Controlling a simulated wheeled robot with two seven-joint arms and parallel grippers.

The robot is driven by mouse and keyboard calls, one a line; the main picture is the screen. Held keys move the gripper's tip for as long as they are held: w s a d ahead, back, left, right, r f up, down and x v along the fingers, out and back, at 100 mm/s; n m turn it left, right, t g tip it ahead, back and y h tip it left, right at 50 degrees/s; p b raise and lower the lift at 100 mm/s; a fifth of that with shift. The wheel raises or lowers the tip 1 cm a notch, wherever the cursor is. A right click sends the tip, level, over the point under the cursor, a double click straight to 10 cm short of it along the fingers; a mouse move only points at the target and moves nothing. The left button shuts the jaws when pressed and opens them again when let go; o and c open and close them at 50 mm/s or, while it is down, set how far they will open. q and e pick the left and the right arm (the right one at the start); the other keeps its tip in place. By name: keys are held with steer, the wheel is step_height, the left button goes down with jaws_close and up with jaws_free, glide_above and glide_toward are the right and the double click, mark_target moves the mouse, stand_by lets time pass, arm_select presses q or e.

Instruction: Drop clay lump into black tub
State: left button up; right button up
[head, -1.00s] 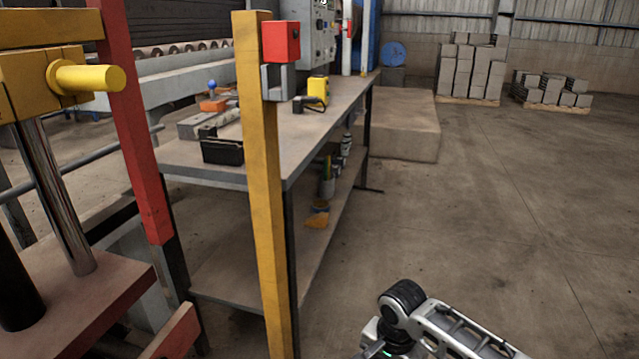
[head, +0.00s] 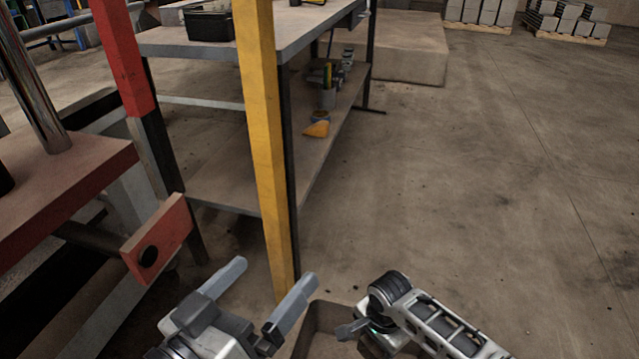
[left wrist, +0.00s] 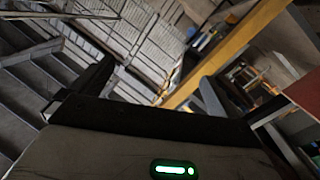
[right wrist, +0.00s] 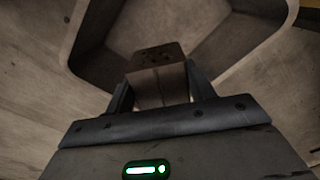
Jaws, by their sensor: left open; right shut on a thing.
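The clay lump (right wrist: 160,78) is a brown block in the right wrist view, held between the fingers of my right gripper (right wrist: 161,88). Beyond it is an open, dusty brown-grey tub (right wrist: 270,40), and the lump shows over its opening. The tub's near-left part also shows low in the head view (head: 322,322), on the floor. My right gripper (head: 352,329) is partly cut off there, and the lump is not visible in that view. My left gripper (head: 275,274) is open and empty, left of the tub.
A workbench (head: 215,187) with a lower shelf stands ahead, behind a yellow post (head: 262,140). A black box (head: 207,22) sits on its top. A red machine frame (head: 75,195) is at the left.

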steer(key=shift+f+b, duration=0.55)
steer(key=shift+f, duration=0.15)
arm_select(q)
steer(key=shift+w+a+r+m+t+h, duration=0.1)
steer(key=shift+w+r+m+t+h, duration=0.15)
steer(key=shift+r+t, duration=0.35)
steer(key=shift+w+a+r+m+t+h, duration=0.15)
steer(key=shift+w+r+m+t, duration=0.2)
steer(key=shift+r, duration=0.35)
arm_select(e)
steer(key=shift+f, duration=0.15)
arm_select(q)
steer(key=shift+s+d, duration=0.1)
arm_select(e)
steer(key=o, duration=1.2)
steer(key=shift+c, duration=0.2)
